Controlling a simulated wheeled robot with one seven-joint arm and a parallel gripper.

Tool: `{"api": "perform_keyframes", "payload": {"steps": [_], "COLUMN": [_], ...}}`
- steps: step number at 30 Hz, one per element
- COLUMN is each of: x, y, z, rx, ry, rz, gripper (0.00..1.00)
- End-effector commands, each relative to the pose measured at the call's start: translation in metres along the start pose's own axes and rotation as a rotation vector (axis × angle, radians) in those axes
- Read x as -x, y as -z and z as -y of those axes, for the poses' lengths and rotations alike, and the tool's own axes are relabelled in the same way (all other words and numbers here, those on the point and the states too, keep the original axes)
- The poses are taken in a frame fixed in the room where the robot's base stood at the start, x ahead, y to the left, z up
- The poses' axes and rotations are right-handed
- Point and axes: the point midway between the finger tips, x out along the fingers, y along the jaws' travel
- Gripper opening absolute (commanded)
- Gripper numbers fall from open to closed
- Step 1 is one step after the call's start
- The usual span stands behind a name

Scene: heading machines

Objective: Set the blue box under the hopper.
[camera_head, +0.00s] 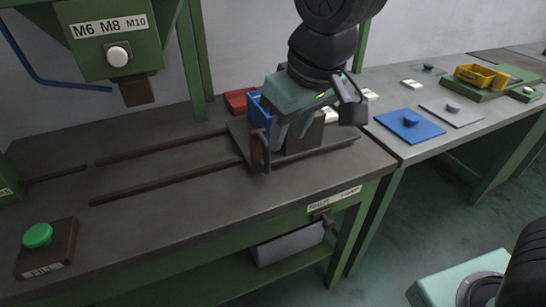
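The hopper (108,40) is green, with an M6 M8 M10 label, a white knob and a brown spout (137,92) above the left part of the bench. The blue box (258,110) is near the bench's back right, mostly hidden behind my gripper. My gripper (285,133) is down at a dark plate (325,142), right beside the box. Its fingertips are partly hidden, and I cannot tell whether they touch or hold the box.
Two dark slots (165,182) run along the bench toward the left. A red box (238,100) is behind the blue one. A green FILL button (38,236) is front left. The right table holds a blue plate (410,126) and yellow bin (475,76). The bench under the hopper is clear.

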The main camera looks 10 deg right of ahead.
Motion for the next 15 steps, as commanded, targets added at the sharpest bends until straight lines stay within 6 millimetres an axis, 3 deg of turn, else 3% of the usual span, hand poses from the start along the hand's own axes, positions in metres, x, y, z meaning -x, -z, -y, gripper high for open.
{"api": "perform_keyframes", "payload": {"steps": [1,4,8,15], "x": [0.002,0.008,0.0,-0.045], "y": [0.02,0.041,0.045,0.048], "z": [-0.01,-0.024,-0.027,-0.028], "rx": [-0.03,-0.065,-0.073,-0.07], "ry": [-0.013,-0.031,-0.036,-0.035], "rz": [-0.041,-0.084,-0.091,-0.085], "gripper": [0.36,0.36,0.36,0.36]}}
